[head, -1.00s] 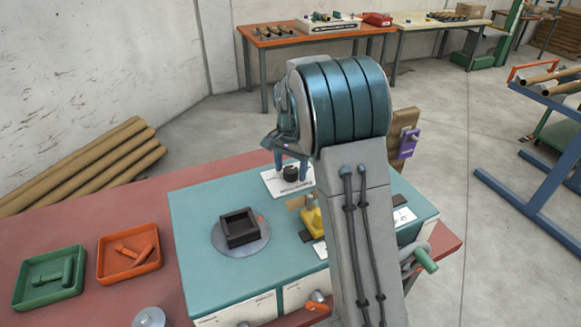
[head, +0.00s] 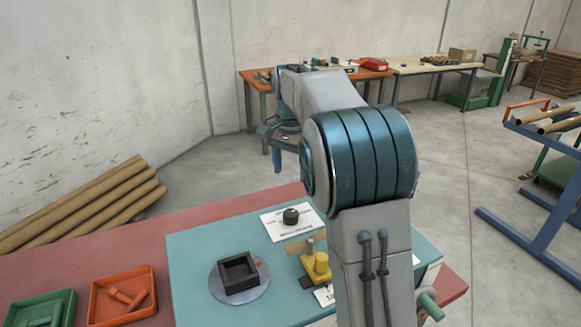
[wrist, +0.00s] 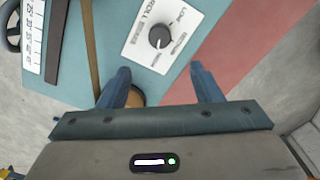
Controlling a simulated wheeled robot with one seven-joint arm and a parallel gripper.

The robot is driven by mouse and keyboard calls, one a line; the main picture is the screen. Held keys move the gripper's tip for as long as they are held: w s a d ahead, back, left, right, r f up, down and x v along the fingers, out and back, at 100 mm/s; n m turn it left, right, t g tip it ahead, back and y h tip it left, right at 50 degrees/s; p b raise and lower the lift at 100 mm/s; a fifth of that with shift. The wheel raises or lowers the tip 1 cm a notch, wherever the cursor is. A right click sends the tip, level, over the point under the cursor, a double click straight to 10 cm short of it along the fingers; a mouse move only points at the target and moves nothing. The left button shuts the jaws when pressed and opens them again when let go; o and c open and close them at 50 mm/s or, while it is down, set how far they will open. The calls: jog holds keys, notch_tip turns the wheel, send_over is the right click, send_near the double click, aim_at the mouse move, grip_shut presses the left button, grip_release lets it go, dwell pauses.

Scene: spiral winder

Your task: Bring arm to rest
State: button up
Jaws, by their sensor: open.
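My gripper (wrist: 160,85) is open and empty in the wrist view, its two blue fingers spread apart. In the head view it shows in part at the left of my arm (head: 277,160), fingers pointing down, raised above the far edge of the teal worktop (head: 190,255). A black knob (wrist: 159,37) on a white label plate lies beyond and between the fingertips in the wrist view. The same knob (head: 291,216) is clear of the gripper in the head view. My arm hides the right part of the worktop.
On the worktop are a dark square block on a round plate (head: 240,277) and a yellow fixture (head: 316,265). Orange (head: 93,307) and green (head: 67,317) trays sit at left. Cardboard tubes (head: 85,205) lie by the wall. A blue rack (head: 530,225) stands at right.

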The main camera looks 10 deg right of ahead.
jog(key=shift+r, duration=0.1)
jog(key=s+f+n+t, duration=0.1)
jog(key=s+f+n, duration=0.1)
jog(key=s, duration=0.7)
jog(key=s+f+n+t, duration=0.1)
jog(key=s+n, duration=0.3)
jog(key=s, duration=0.6)
jog(key=s+f+n+t, duration=0.1)
jog(key=s+f+n, duration=0.2)
jog(key=s, duration=0.7)
jog(key=shift+f, duration=0.55)
